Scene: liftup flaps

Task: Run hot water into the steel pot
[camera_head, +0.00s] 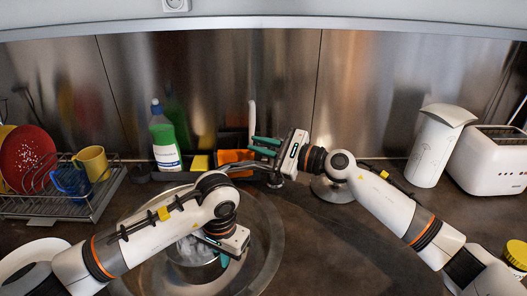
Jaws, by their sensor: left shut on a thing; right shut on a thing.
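The steel pot (190,272) stands in the round sink (262,262), partly hidden under my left arm. Its inside looks whitish and glossy; I cannot tell whether that is water or reflection. My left gripper (224,260) is at the pot's right side, shut on what looks like its rim or handle. The faucet (243,166) rises behind the sink, its spout reaching left over it, partly hidden by my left arm. My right gripper (262,147) is above the faucet, its teal fingers shut, apparently on the faucet's lever, which is largely hidden.
A dish rack (75,207) with a red plate, a yellow mug and a blue cup stands at left. A green soap bottle (164,138), a yellow sponge (199,162) and an orange item (235,157) stand behind the sink. A white kettle (434,147) and toaster (490,160) stand at right.

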